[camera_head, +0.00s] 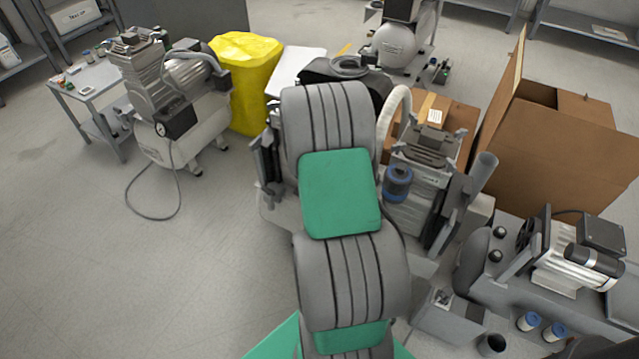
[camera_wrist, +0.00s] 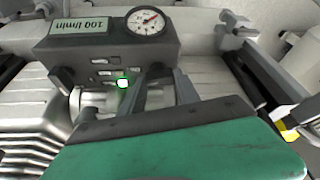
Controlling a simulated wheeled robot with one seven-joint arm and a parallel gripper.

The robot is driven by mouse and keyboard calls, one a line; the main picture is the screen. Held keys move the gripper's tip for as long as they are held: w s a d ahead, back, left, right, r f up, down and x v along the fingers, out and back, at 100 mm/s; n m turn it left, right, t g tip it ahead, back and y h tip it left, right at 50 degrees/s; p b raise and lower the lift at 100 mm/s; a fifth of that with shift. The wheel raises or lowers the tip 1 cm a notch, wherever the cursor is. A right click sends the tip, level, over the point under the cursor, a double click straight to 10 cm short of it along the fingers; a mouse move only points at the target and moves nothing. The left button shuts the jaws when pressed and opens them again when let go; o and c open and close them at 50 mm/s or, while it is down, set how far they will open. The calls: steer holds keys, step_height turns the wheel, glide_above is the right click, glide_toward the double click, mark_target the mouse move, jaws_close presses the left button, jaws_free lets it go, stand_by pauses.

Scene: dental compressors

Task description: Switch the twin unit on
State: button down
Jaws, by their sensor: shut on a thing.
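In the wrist view a dark control box (camera_wrist: 100,50) fills the upper middle, with an upside-down "100 l/min" label, a round gauge (camera_wrist: 147,20) and small switches or markings on its face. A small white spot with a green glow (camera_wrist: 123,83) shows on its lower edge. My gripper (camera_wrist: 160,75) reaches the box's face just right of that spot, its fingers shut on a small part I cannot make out. In the head view my arm hides the gripper and much of the machine under it; its ribbed metal part (camera_head: 425,155) shows at right. I cannot tell the switch's position.
A compressor (camera_head: 180,120) with a gauge and trailing cable stands at left, beside a yellow-covered object (camera_head: 245,80). Another compressor (camera_head: 400,45) stands behind. An open cardboard box (camera_head: 560,140) and a motor unit (camera_head: 565,260) crowd the right. Floor at lower left is clear.

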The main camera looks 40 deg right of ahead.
steer(key=c, duration=0.9)
jaws_free()
steer(key=p+v, duration=0.2)
steer(key=v, duration=0.5)
steer(key=shift+s+a+r, duration=0.1)
steer(key=shift+r, duration=0.3)
